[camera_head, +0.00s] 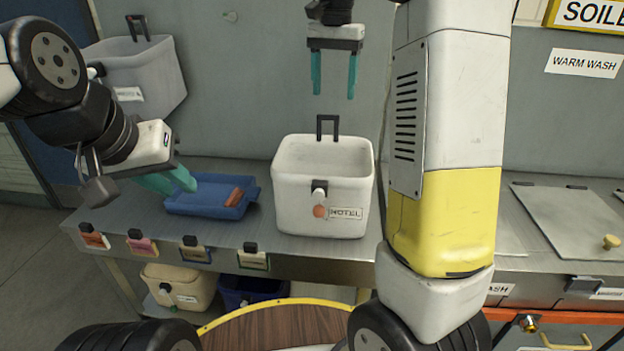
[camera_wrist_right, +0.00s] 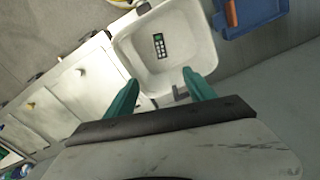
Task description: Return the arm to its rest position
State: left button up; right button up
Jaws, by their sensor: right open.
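My right gripper (camera_head: 333,96) hangs at the top middle of the head view, above the white bin labelled HOTEL (camera_head: 290,200). Its two teal fingers point down, wide apart, with nothing between them; the right wrist view shows the open fingers (camera_wrist_right: 160,80) over the bin (camera_wrist_right: 205,50). A small dark keypad device (camera_wrist_right: 159,45) lies inside the bin. My left gripper (camera_head: 172,181) is at the left, its teal fingers by the left edge of a blue tray (camera_head: 205,208). Its finger gap is unclear from this angle.
An orange-brown item (camera_head: 234,197) lies in the blue tray. A grey bin (camera_head: 140,75) is mounted on the wall behind. The metal counter (camera_head: 300,245) has labelled tags along its front, with a cream bin (camera_head: 180,287) below. My large right arm link blocks the centre-right.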

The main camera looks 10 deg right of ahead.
jog(key=s+a+f+n+t+y, duration=0.1)
jog(key=s+f+n+t, duration=0.2)
jog(key=s, duration=0.9)
jog(key=s+a+f+n+t+y, duration=0.1)
jog(key=s+f+n+t, duration=0.2)
jog(key=s, duration=0.9)
jog(key=shift+f+n, duration=0.35)
jog(key=shift+n, duration=0.05)
